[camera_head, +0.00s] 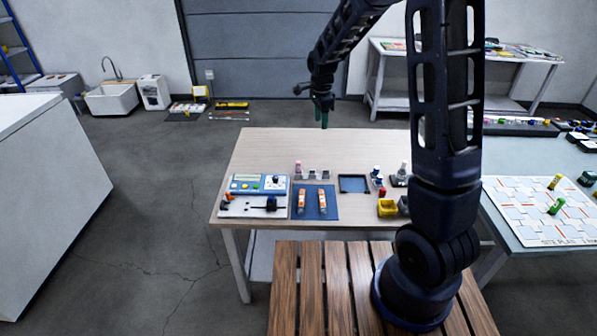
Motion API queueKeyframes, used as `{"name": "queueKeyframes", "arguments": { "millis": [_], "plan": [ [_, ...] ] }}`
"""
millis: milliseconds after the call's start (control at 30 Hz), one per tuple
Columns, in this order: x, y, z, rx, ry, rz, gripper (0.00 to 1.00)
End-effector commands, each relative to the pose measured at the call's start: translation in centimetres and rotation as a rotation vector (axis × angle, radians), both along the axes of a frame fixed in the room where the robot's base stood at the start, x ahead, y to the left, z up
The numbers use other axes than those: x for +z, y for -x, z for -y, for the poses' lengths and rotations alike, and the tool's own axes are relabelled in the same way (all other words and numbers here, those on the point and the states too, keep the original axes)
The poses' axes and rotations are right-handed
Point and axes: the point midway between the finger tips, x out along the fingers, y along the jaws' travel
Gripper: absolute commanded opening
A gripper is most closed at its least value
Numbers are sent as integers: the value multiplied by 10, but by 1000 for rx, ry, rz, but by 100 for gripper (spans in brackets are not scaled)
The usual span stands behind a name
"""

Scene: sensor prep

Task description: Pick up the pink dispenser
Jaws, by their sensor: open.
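A small pink item (298,168), which looks like the pink dispenser, stands upright on the wooden-topped table (285,146), just behind the right end of a blue and white control panel (259,184). It is small in the picture and its details cannot be made out. My gripper (321,119) points down over the far part of the table, behind and a little right of the pink item in the picture. It is apart from the item, open, and nothing shows between its fingers.
Small grey blocks (313,174) stand right of the pink item. A blue mat (329,212) with orange-and-white pieces lies in front. Right are a dark blue tray (354,184), a red item (382,191) and a yellow bin (388,208). The table's far half is bare.

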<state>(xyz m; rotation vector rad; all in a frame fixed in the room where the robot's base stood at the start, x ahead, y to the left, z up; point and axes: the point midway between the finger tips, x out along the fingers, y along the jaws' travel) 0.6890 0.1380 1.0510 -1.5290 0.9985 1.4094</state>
Motion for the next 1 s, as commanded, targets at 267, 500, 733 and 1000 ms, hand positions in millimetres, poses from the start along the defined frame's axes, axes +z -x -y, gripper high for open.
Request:
{"name": "queueKeyframes", "arguments": {
  "millis": [267, 500, 733, 1000],
  "plan": [
    [-79, -24, -58, -198, 43, -33, 45],
    [-130, -32, -92, -330, 74, -37, 45],
    [-148, -34, -100, -369, 82, -36, 45],
    [-180, -33, -95, -370, 84, -38, 45]
  ]
}}
